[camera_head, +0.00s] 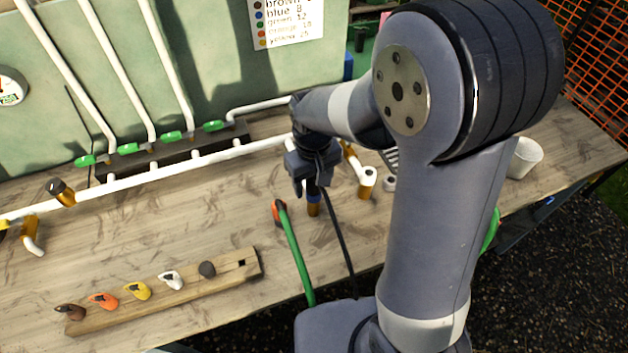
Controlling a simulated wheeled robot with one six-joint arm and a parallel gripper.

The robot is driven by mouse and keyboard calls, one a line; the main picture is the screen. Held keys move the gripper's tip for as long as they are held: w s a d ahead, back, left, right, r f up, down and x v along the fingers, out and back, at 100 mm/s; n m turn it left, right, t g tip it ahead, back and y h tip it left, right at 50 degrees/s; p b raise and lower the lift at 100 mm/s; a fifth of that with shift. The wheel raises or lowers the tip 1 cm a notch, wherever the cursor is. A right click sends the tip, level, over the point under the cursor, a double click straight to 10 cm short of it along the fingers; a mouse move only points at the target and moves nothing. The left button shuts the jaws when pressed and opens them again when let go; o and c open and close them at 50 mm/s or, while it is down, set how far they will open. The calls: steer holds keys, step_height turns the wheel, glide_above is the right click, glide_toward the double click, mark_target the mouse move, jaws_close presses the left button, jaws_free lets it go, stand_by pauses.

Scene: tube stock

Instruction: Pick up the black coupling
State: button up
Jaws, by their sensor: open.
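A small dark round piece (207,269), which looks like the black coupling, sits on the wooden rack (250,264) at the front left, right of a white piece (171,280). Another dark-topped piece with a brass body (61,191) is on the white pipe at the left; I cannot tell whether it is a coupling. My gripper (308,188) is open, pointing down over the middle of the bench, well to the right of and behind the rack.
Brown (70,312), orange (103,301) and yellow (138,291) pieces share the rack. White pipes (190,163) cross the back. A white cup (525,158) stands at right.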

steer(key=shift+c, duration=0.5)
steer(key=c, duration=1)
step_height(320, 180, up, 10)
steer(key=shift+r+b, duration=0.1)
steer(key=shift+b, duration=0.35)
steer(key=shift+r+p, duration=2.25)
steer(key=shift+r, duration=0.2)
